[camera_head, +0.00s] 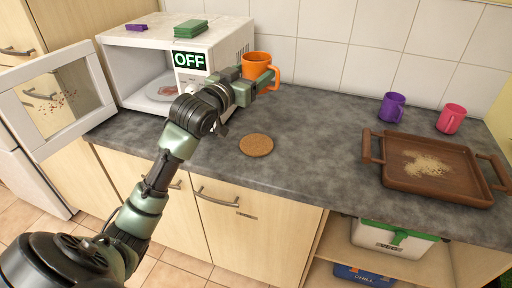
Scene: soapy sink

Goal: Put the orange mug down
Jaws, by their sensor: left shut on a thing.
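The orange mug (258,62) is at the back of the counter, just right of the microwave, and looks upright. My left gripper (262,80) is shut on the orange mug, and its fingers hide part of the mug's near side. I cannot tell whether the mug's base touches the counter, because the gripper covers it. A round brown cork coaster (256,145) lies bare on the counter, nearer than the mug. My right gripper is out of view.
The microwave (228,50) stands left with its door (58,98) open. A purple mug (391,107), a pink mug (451,118) and a brown tray (436,189) with crumbs are on the right. The grey counter (318,130) is clear between coaster and tray.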

